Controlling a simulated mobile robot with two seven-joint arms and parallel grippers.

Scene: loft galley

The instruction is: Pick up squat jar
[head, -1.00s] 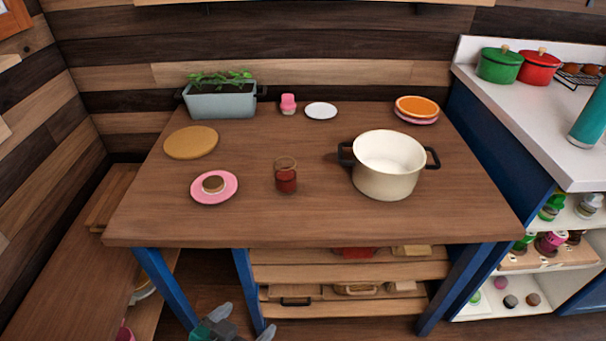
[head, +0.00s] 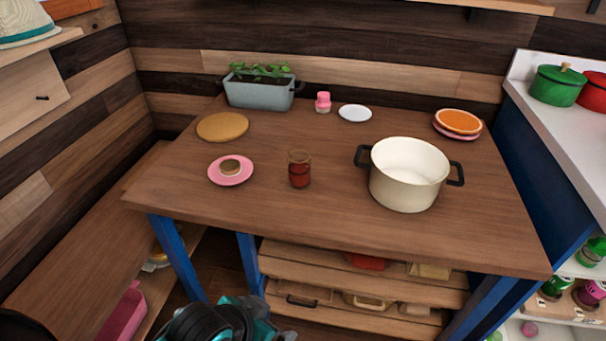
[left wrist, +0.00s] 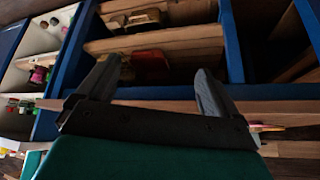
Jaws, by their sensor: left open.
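A small glass jar with dark red contents (head: 299,170) stands upright on the wooden table (head: 330,215), left of the cream pot; it is the most jar-like thing on the table, though I cannot be sure it is the squat jar. My left arm shows at the bottom edge of the head view, in front of and below the table, its fingers not clear there. In the left wrist view my left gripper (left wrist: 158,70) is open and empty, its fingers spread near wooden shelves. The jar is not identifiable in that view. My right gripper is not in view.
A cream pot (head: 408,175) stands right of the jar, a pink plate (head: 240,179) with a round item to its left. A planter (head: 260,92), pink shaker (head: 323,102), white plate (head: 355,113) and orange dish (head: 458,121) stand farther back. The table's front edge is clear.

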